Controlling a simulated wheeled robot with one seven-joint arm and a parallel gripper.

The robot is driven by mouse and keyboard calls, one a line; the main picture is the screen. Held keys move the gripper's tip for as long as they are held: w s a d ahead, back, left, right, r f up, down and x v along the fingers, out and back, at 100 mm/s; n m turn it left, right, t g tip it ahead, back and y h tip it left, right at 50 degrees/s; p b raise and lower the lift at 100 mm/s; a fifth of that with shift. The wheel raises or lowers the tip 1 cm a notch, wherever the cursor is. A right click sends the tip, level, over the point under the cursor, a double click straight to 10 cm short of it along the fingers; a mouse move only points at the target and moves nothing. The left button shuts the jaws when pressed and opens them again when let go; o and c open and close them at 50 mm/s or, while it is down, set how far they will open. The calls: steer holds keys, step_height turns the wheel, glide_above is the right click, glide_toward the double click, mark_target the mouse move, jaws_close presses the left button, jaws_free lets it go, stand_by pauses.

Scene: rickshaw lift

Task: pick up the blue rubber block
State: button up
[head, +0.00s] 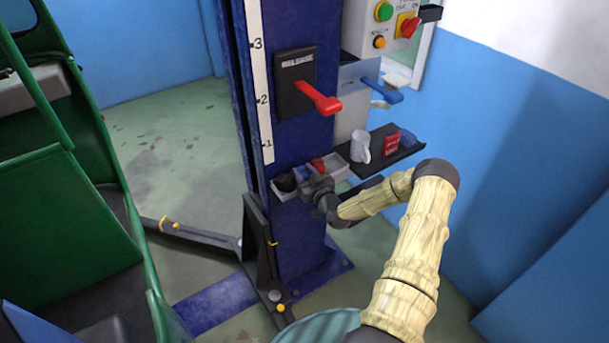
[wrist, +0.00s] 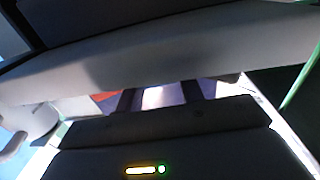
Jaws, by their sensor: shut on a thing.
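My gripper (head: 308,182) is at the small pale tray on the front of the blue column, its fingers reaching in over the tray. A small blue block (head: 301,173) shows at the fingertips, partly hidden by the gripper. In the wrist view my two dark fingers (wrist: 161,97) stand apart, with a bright pale-lilac surface between them. The gripper is shut on the block, though its outline is not clear in the wrist view. I cannot tell whether the block is clear of the tray floor.
The tray (head: 341,172) also holds a red item (head: 318,164) and a dark item (head: 286,183). A dark shelf (head: 382,158) beside it carries a white mug (head: 360,146), a red box (head: 391,144) and a blue item (head: 407,138). A red lever (head: 320,98) sticks out above.

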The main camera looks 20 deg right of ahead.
steer(key=shift+w+a, duration=0.15)
steer(key=shift+a, duration=0.2)
steer(key=shift+r+b, duration=0.25)
steer(key=shift+b, duration=0.05)
steer(key=r, duration=0.6)
steer(key=shift+w+b, duration=0.3)
steer(key=shift+b, duration=0.05)
steer(key=shift+c, duration=0.8)
steer(key=s+d+b, duration=0.1)
steer(key=s+d, duration=0.1)
steer(key=s, duration=0.7)
steer(key=s+d+b, duration=0.2)
steer(key=s, duration=0.8)
steer(key=shift+s, duration=0.3)
steer(key=shift+f, duration=0.15)
